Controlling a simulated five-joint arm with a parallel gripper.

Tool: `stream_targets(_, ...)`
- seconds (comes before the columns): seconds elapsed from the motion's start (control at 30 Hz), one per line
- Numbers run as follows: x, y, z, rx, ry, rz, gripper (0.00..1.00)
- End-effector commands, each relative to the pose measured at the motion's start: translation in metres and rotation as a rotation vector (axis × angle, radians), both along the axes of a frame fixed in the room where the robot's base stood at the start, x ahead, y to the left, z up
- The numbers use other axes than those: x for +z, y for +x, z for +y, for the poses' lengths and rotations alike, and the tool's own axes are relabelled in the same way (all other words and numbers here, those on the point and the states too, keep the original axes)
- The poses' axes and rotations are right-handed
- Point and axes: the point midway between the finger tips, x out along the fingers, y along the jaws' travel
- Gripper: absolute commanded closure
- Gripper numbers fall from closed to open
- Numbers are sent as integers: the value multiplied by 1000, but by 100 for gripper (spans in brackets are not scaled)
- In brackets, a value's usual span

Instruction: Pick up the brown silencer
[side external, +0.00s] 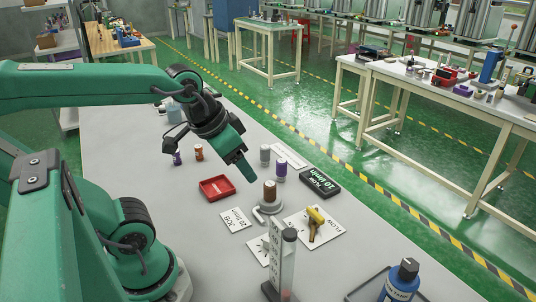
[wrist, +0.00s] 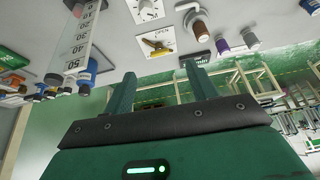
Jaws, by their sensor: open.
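The brown silencer (side external: 270,191) is a short brown cylinder standing upright on a pale grey fitting (side external: 270,207) with a curved tube, in the middle of the grey bench. In the wrist view, which looks tilted over, the brown silencer (wrist: 200,29) shows at the upper right with the pale fitting beside it. My gripper (side external: 243,171) is above the bench, up and to the left of the silencer in the side view, apart from it. In the wrist view its two green fingers (wrist: 160,88) are spread with nothing between them.
A purple cylinder (side external: 280,168), a grey cylinder (side external: 265,154) and a black display box (side external: 320,182) stand behind the silencer. A red tray (side external: 216,188) lies left. A yellow-brown part (side external: 315,222) lies on a white card. A clear scaled column (side external: 283,260) and blue bottle (side external: 402,281) stand in front.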

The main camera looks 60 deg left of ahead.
Motion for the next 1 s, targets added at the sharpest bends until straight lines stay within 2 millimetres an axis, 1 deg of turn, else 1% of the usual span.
stream_targets(0.27,-7,32,15,-50,43,94,43)
stream_targets(0.57,-26,73,39,-127,79,208,43)
stream_targets(0.87,-58,110,69,-209,90,319,43)
stream_targets(1.0,-78,125,84,-249,88,371,43)
